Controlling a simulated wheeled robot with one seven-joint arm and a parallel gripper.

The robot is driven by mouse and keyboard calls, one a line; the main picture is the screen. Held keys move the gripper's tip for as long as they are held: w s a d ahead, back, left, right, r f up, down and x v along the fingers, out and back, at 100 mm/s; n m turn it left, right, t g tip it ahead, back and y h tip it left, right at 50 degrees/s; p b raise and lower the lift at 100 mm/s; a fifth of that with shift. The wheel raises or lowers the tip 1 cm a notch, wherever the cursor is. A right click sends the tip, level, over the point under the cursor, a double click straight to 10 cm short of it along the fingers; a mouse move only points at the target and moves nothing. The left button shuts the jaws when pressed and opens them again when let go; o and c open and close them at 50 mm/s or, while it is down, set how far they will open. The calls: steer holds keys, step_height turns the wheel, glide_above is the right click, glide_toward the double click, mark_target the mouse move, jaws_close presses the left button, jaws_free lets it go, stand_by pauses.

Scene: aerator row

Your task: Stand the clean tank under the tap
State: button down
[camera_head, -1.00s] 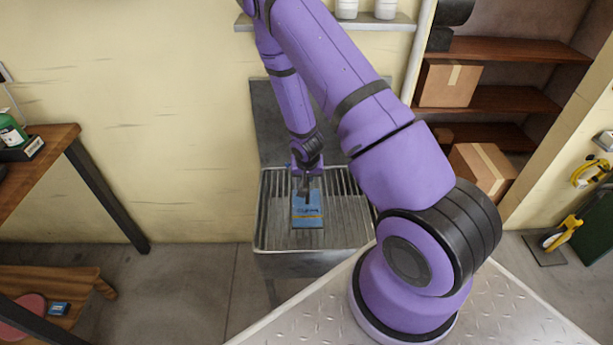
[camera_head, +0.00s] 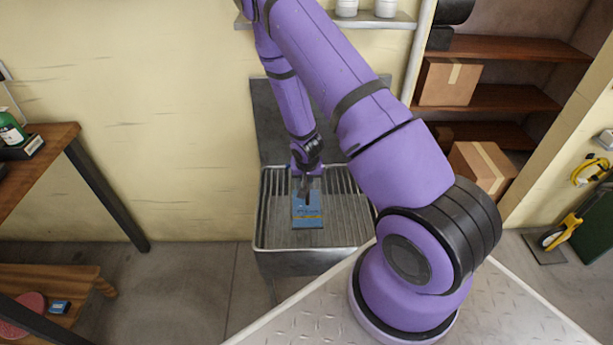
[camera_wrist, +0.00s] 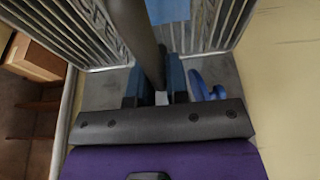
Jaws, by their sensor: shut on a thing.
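The clean tank (camera_head: 307,217) is blue with dark print and an orange line. In the head view it is in the wire-ribbed sink, directly below my gripper (camera_head: 304,186). A blue part (camera_wrist: 167,9) of it shows at the top of the wrist view. My gripper (camera_wrist: 158,92) is shut at the tank's wall-side end; the exact contact is hidden. A dark round bar (camera_wrist: 138,38), perhaps the tap spout, crosses close in front of the jaws. A blue loop (camera_wrist: 207,88) lies right of the jaws; I cannot tell what it belongs to.
The ribbed sink (camera_head: 352,225) stands against the wall, with a grey backsplash (camera_head: 267,125) behind. A wooden table (camera_head: 45,165) is at the left. Shelves with cardboard boxes (camera_head: 449,83) are at the right. A narrow shelf (camera_head: 325,22) holds white containers above.

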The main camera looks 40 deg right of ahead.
steer(key=shift+f, duration=0.5)
steer(key=c, duration=1)
jaws_free()
steer(key=shift+c, duration=0.2)
steer(key=v, duration=1)
steer(key=shift+s+r, duration=0.1)
steer(key=shift+r, duration=0.25)
